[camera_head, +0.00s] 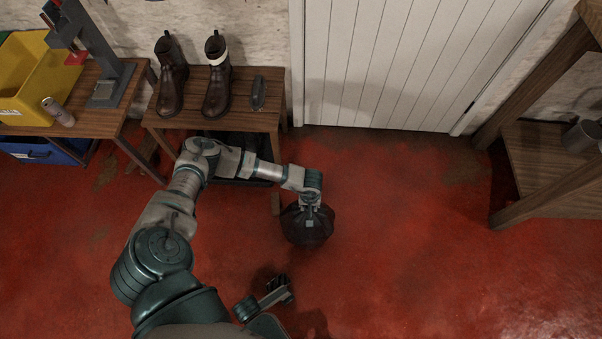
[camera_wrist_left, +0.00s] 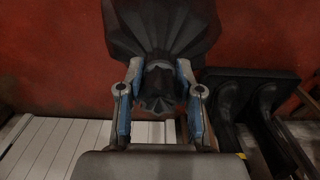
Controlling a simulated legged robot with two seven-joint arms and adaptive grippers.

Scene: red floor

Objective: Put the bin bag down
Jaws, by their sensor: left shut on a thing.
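The bin bag (camera_head: 307,228) is dark, round and shiny, in the head view to the front right of the boot bench. My left gripper (camera_head: 310,203) is directly above it, shut on its gathered top. In the left wrist view the bag (camera_wrist_left: 160,28) spreads out beyond the two blue-edged fingers (camera_wrist_left: 160,83), with its bunched neck between them. I cannot tell whether the bag's underside touches the floor. A small grey and dark part of my body (camera_head: 278,291) shows near the bottom; I cannot tell whether it is my right gripper.
A wooden bench (camera_head: 188,123) carries brown boots (camera_head: 217,85). A dark tray with black boots (camera_wrist_left: 245,108) is below it. A table with a yellow bin (camera_head: 38,78) stands left, a white door (camera_head: 395,65) behind and wooden shelving (camera_head: 540,190) right. The red floor (camera_head: 420,240) is clear between.

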